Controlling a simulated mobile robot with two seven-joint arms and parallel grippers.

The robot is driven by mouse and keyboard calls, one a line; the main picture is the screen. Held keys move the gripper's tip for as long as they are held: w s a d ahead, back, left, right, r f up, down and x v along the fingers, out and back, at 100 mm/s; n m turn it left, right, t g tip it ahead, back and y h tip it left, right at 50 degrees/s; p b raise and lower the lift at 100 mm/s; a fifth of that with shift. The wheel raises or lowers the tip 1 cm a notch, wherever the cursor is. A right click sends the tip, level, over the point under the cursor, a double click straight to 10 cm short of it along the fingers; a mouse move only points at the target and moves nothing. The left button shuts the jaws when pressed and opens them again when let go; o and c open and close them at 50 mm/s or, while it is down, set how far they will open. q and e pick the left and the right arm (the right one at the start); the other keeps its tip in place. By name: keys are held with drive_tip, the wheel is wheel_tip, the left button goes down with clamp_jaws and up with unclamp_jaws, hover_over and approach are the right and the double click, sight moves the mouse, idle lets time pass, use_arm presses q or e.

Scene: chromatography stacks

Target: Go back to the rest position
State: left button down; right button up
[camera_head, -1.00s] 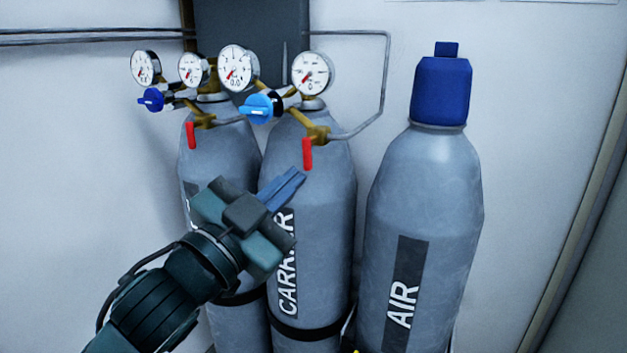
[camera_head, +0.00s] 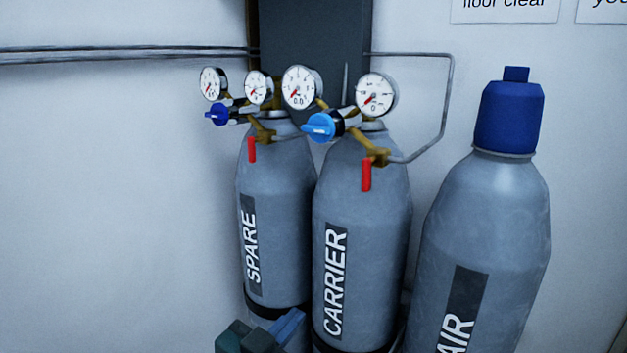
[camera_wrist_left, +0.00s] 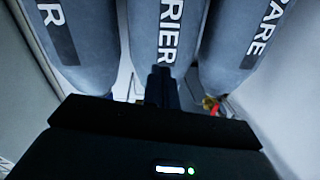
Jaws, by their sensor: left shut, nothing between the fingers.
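My left gripper (camera_head: 291,323) is at the bottom edge of the head view, low in front of the SPARE cylinder (camera_head: 277,185) and the CARRIER cylinder (camera_head: 361,210). Only its tip part shows there. In the left wrist view its fingers (camera_wrist_left: 161,88) are together and hold nothing, with the CARRIER cylinder (camera_wrist_left: 165,25) beyond them. I cannot tell how far the fingers are from the cylinders. My right gripper is not in view.
The AIR cylinder (camera_head: 485,230) with a blue cap (camera_head: 508,115) stands at the right. Several gauges (camera_head: 301,87), a light blue knob (camera_head: 319,127) and red levers (camera_head: 366,174) sit above the SPARE and CARRIER cylinders.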

use_arm(q)
drive_tip(key=s+a+f+n+g+y, duration=0.1)
drive_tip(key=s+a+f+y, duration=0.1)
drive_tip(key=s+f, duration=0.3)
drive_tip(key=s+a+f+n+g+y, duration=0.2)
drive_tip(key=s+a+f, duration=0.3)
drive_tip(key=f, duration=0.7)
drive_tip(key=s+a+f+n+g+y, duration=0.1)
drive_tip(key=s+a+f+n, duration=0.1)
drive_tip(key=s+a+f, duration=0.2)
drive_tip(key=s+f, duration=0.3)
drive_tip(key=f, duration=0.2)
drive_tip(key=shift+f+g+y, duration=0.15)
drive_tip(key=shift+g+y, duration=0.15)
drive_tip(key=shift+y, duration=0.1)
drive_tip(key=shift+s, duration=0.1)
